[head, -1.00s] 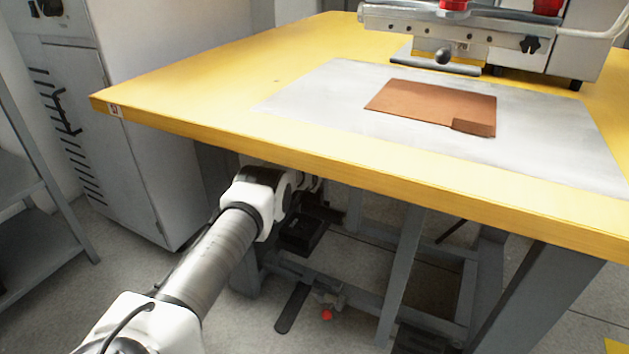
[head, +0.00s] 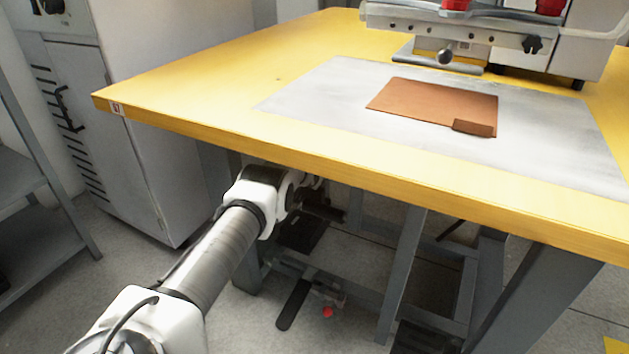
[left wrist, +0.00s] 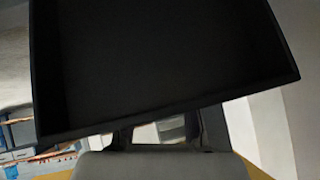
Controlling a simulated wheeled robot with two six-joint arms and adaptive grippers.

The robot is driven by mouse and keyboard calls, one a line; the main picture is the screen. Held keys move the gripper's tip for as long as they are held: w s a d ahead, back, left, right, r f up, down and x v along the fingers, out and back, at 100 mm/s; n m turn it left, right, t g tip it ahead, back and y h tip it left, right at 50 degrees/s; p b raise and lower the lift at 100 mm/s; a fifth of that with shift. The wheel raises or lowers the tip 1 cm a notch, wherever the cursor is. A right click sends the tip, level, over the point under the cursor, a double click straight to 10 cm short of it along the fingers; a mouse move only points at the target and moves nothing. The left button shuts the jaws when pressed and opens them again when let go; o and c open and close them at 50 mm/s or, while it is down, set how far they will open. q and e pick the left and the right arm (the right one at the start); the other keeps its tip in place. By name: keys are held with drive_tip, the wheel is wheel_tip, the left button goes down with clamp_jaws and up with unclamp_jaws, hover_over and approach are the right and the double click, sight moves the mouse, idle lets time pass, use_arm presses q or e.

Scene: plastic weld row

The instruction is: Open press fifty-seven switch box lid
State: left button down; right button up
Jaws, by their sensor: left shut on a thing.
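My left arm reaches under the front edge of the yellow press table (head: 190,125) in the head view; the fingers are hidden there in shadow. In the left wrist view a large dark, rimmed panel (left wrist: 165,60), which looks like the switch box lid, fills the upper middle and sits tilted. My left gripper (left wrist: 157,132) is at its lower edge, shut on that edge; the exact contact is dark and hard to see. Whether the lid stands open cannot be told. My right gripper is in neither view.
A brown sheet (head: 430,102) lies on the grey plate (head: 310,90) on the table, below the press head (head: 440,45). Grey table legs (head: 403,265) and a floor pedal (head: 293,303) are under the table. A grey cabinet (head: 150,100) stands at the left.

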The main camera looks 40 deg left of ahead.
use_arm(q)
drive_tip(key=shift+s+d+f, duration=0.15)
drive_tip(key=shift+s+f, duration=0.05)
drive_tip(key=shift+f, duration=0.3)
drive_tip(key=c, duration=0.9)
unclamp_jaws()
drive_tip(key=shift+r, duration=0.1)
drive_tip(key=shift+w, duration=0.1)
